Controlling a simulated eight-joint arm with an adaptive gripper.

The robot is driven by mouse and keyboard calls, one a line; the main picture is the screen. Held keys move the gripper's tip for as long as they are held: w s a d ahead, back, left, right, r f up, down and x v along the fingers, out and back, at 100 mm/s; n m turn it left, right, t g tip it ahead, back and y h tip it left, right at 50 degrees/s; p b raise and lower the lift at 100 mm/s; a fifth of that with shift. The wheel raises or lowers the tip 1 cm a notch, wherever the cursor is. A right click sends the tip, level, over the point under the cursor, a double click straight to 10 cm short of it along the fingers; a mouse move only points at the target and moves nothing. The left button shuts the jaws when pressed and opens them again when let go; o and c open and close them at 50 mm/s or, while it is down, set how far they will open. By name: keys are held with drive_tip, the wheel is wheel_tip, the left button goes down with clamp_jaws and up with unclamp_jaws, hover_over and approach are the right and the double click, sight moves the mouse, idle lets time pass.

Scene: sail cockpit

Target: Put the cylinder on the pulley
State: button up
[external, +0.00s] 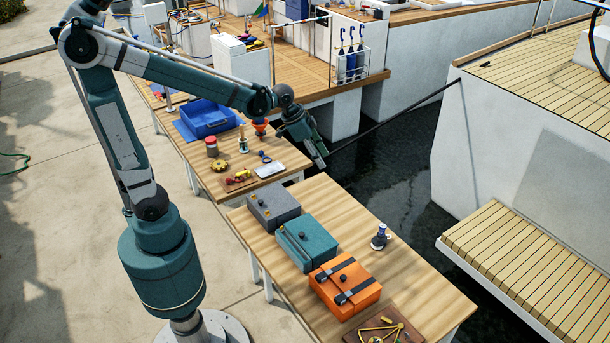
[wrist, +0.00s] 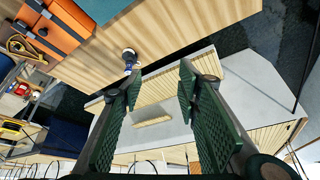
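My gripper (external: 318,158) hangs in the air near the gap between the two wooden tables, tilted downward. In the wrist view its two green ridged fingers (wrist: 158,88) are wide apart with nothing between them. A small upright round piece (external: 380,238) with a dark top, blue band and pale base stands alone on the near table; it also shows in the wrist view (wrist: 130,57), beyond the left finger. A yellow toothed wheel (external: 220,166) lies on the far table. I cannot tell for certain which pieces are the cylinder and the pulley.
Grey (external: 273,206), teal (external: 306,242) and orange (external: 344,284) boxes stand in a row on the near table (external: 425,273). A brown board (external: 384,328) with yellow tools lies at its front. The far table holds a blue bin (external: 207,118) and a red-lidded jar (external: 211,146).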

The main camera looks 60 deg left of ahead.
drive_tip(key=s+a+r+n+t+y, duration=0.1)
drive_tip(key=s+a+n, duration=0.2)
drive_tip(key=s+a, duration=0.4)
drive_tip(key=s+a+r+n+t+y, duration=0.1)
drive_tip(key=s+a+n, duration=0.2)
drive_tip(key=s+a, duration=0.5)
drive_tip(key=shift+s+a+n, duration=0.25)
drive_tip(key=shift+s+n, duration=0.05)
drive_tip(key=shift+s, duration=2.95)
drive_tip(key=shift+f, duration=0.15)
drive_tip(key=shift+f+b, duration=1.8)
drive_tip(key=shift+b, duration=0.05)
